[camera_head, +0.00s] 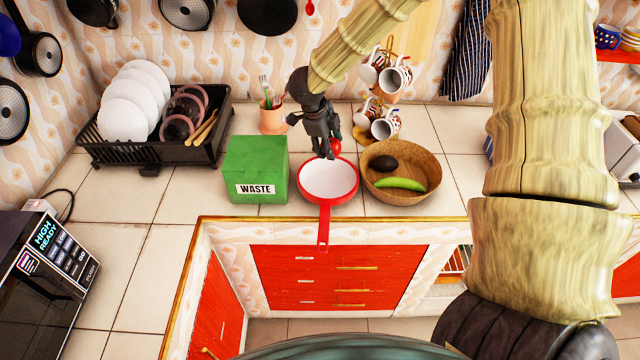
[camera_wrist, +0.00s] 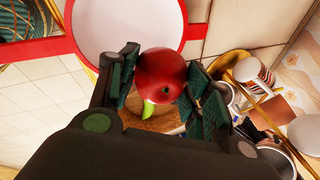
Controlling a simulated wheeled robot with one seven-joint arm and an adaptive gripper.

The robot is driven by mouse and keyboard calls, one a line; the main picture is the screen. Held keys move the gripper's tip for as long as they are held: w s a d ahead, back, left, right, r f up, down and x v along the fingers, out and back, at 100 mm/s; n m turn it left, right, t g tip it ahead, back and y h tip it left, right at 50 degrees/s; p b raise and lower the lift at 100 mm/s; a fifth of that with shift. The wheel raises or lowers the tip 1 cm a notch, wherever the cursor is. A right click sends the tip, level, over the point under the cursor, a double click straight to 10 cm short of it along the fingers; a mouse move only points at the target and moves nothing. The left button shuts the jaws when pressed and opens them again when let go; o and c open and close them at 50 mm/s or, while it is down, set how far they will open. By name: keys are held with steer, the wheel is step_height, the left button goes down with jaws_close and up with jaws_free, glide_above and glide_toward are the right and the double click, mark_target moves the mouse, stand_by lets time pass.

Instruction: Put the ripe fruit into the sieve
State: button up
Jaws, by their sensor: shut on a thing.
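My gripper (camera_head: 326,152) is shut on a round red fruit (camera_wrist: 160,75), which sits between the two fingers in the wrist view. In the head view the red fruit (camera_head: 335,147) shows just beside the fingertips, mostly hidden by them. The sieve (camera_head: 328,180), white inside with a red rim and long red handle, lies on the counter just in front of the fruit. It also shows at the top of the wrist view (camera_wrist: 125,25). A woven basket (camera_head: 425,195) right of the sieve holds a dark oval fruit (camera_head: 383,162) and a long green one (camera_head: 400,184).
A green WASTE box (camera_head: 257,170) stands close left of the sieve. A mug rack with several mugs (camera_head: 385,128) stands behind the basket. A utensil cup (camera_head: 272,120) and a dish rack (camera_head: 150,150) are at the back left.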

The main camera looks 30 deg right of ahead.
steer(key=shift+s+f+b, duration=0.4)
steer(key=shift+s+b, duration=0.2)
steer(key=shift+s, duration=0.2)
steer(key=shift+s+d+f+b, duration=0.1)
steer(key=shift+s+f+b, duration=0.15)
steer(key=shift+b, duration=0.15)
steer(key=f+b, duration=0.1)
steer(key=f, duration=0.1)
steer(key=w+f+b, duration=0.1)
steer(key=shift+f+b, duration=0.35)
steer(key=shift+w+a+f, duration=0.1)
steer(key=shift+w+a, duration=0.1)
steer(key=o, duration=1.1)
steer(key=shift+d+f, duration=0.1)
steer(key=shift+o, duration=0.2)
steer(key=shift+s, duration=0.15)
